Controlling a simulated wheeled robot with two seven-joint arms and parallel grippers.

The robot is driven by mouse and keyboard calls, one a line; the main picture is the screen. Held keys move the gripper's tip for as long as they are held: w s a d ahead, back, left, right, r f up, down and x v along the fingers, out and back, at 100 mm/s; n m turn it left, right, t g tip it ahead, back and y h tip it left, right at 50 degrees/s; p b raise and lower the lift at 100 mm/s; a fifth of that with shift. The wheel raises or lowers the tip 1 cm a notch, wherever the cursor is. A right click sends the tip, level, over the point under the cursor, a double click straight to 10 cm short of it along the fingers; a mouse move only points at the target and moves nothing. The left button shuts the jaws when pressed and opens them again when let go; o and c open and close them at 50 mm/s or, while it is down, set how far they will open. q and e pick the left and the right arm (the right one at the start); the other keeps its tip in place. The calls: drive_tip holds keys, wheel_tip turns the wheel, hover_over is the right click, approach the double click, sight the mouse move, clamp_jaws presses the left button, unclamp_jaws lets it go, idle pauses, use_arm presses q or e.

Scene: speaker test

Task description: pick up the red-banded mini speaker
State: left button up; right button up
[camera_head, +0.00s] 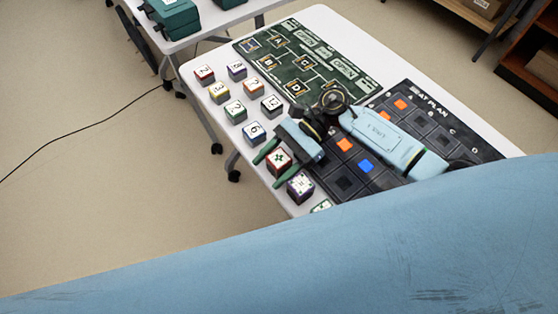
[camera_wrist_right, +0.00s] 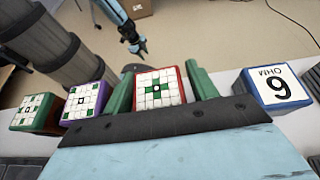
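A small cube with red sides and a green-and-white patterned top, the red-banded mini speaker (camera_head: 279,160), stands on the white table near its left edge. My right gripper (camera_head: 276,167) is open, with its green fingers on either side of this cube. The right wrist view shows the red-banded speaker (camera_wrist_right: 158,90) between the two fingers, close to both; I cannot tell whether they touch it. Another dark-red cube (camera_head: 204,74) stands at the table's far left corner. A small blue arm end with dark prongs (camera_wrist_right: 138,47), perhaps my left gripper, shows in the right wrist view.
A blue cube marked 6 (camera_head: 254,132) and a purple-sided cube (camera_head: 300,187) flank the red-banded one. Several other cubes stand farther along the left edge. A dark green board (camera_head: 325,66) and a black seat-plan board (camera_head: 430,118) cover much of the table (camera_head: 312,18).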

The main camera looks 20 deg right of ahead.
drive_tip(key=c, duration=0.9)
